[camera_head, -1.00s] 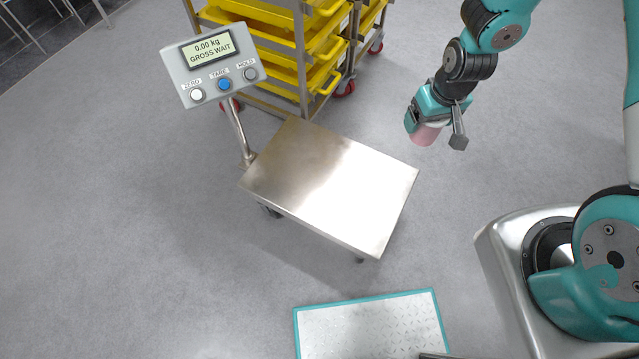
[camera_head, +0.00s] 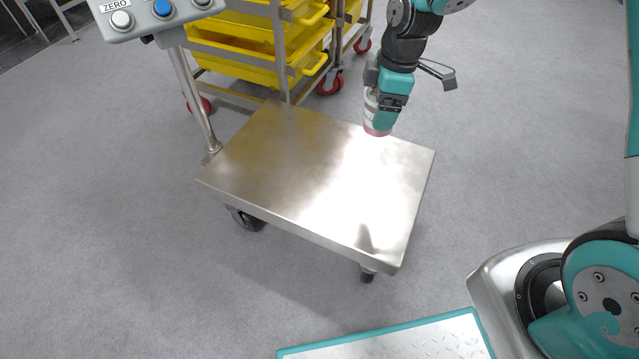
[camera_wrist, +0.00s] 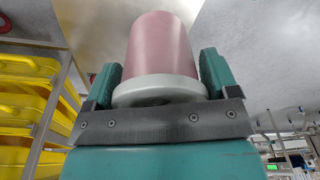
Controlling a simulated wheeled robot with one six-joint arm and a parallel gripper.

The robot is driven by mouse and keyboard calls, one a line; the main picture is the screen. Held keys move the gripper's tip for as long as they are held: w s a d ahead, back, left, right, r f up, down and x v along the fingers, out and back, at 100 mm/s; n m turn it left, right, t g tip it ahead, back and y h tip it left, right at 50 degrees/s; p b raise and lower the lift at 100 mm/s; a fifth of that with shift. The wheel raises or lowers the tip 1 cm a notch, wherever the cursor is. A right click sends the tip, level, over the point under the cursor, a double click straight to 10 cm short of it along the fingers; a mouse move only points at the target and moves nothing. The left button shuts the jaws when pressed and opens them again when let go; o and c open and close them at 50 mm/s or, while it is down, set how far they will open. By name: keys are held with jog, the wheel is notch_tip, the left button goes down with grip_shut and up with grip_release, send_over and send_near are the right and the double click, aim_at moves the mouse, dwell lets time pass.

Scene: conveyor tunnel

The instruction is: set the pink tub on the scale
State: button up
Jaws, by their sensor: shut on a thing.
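The pink tub (camera_wrist: 163,47) has a pale rim (camera_wrist: 160,88) at the end nearest my wrist. In the head view the tub (camera_head: 376,124) shows only in part, below and behind my gripper (camera_head: 383,108). My gripper (camera_wrist: 160,80) is shut on the tub, a finger on each side. The scale is a steel platform (camera_head: 310,180) on wheels. The tub is over or beside its far right edge; I cannot tell whether it touches. The scale's control panel (camera_head: 160,15) is cut off at the top, its display out of view.
A rack (camera_head: 283,50) with yellow trays (camera_head: 235,65) stands just behind the scale. A teal-edged plate (camera_head: 400,340) lies on the floor in front. The scale platform is bare, and floor to its left is clear.

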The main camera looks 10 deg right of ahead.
aim_at(368, 126)
jog(key=f+n+b, duration=0.1)
jog(key=f+b, duration=0.1)
jog(key=a+f+n+b, duration=0.1)
jog(key=f+b, duration=0.1)
jog(key=shift+w+f, duration=0.2)
jog(key=f+n+b, duration=0.1)
jog(key=b, duration=0.1)
jog(key=shift+a+n+b, duration=0.4)
notch_tip(368, 126, down, 20)
jog(key=b, duration=1)
jog(key=shift+r, duration=0.1)
jog(key=o, duration=1.2)
jog(key=shift+c, duration=0.2)
